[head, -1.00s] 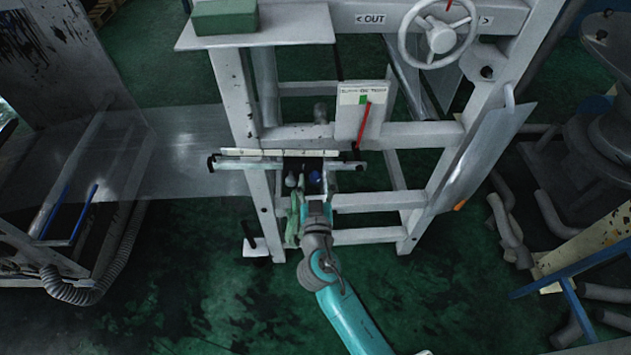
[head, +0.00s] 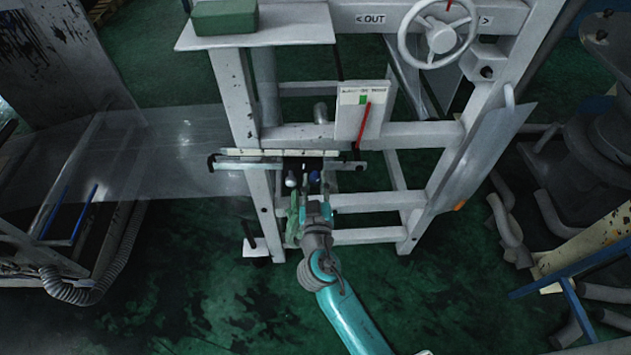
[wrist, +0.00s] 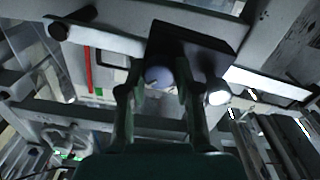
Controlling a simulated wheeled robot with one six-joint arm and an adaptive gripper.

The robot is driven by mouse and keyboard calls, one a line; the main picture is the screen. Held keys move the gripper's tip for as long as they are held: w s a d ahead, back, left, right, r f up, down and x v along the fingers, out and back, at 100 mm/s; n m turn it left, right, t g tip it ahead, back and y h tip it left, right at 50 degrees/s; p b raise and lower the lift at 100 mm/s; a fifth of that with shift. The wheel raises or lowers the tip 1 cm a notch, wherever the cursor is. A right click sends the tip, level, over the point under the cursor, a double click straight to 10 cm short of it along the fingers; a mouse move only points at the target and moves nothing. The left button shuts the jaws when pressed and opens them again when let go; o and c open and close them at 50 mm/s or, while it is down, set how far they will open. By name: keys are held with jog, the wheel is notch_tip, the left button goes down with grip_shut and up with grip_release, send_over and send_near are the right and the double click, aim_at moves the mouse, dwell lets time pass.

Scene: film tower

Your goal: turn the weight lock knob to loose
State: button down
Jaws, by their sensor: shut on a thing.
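A blue-purple round knob (wrist: 158,77), which appears to be the weight lock knob, sits below a dark block (wrist: 200,48) in the wrist view. My gripper (wrist: 157,88) has one finger on each side of the knob and is shut on it. In the head view, the knob (head: 314,176) shows small beside a pale round end (head: 291,179), under the frame's crossbar. My gripper (head: 304,194) reaches up to it from below and partly hides this area. I cannot read any loose or tight mark on the knob.
A pale metal frame (head: 240,110) surrounds the work area. A white gauge plate with a red pointer (head: 363,122) stands above right, and a handwheel (head: 438,35) is higher up. A clear film sheet (head: 180,150) extends left. Green floor lies open in front.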

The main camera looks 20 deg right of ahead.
jog(key=n, duration=0.8)
jog(key=shift+f, duration=0.1)
jog(key=n, duration=0.4)
jog(key=shift+n, duration=0.4)
jog(key=shift+n+y, duration=0.3)
jog(key=shift+n, duration=1.6)
jog(key=c, duration=0.8)
grip_release()
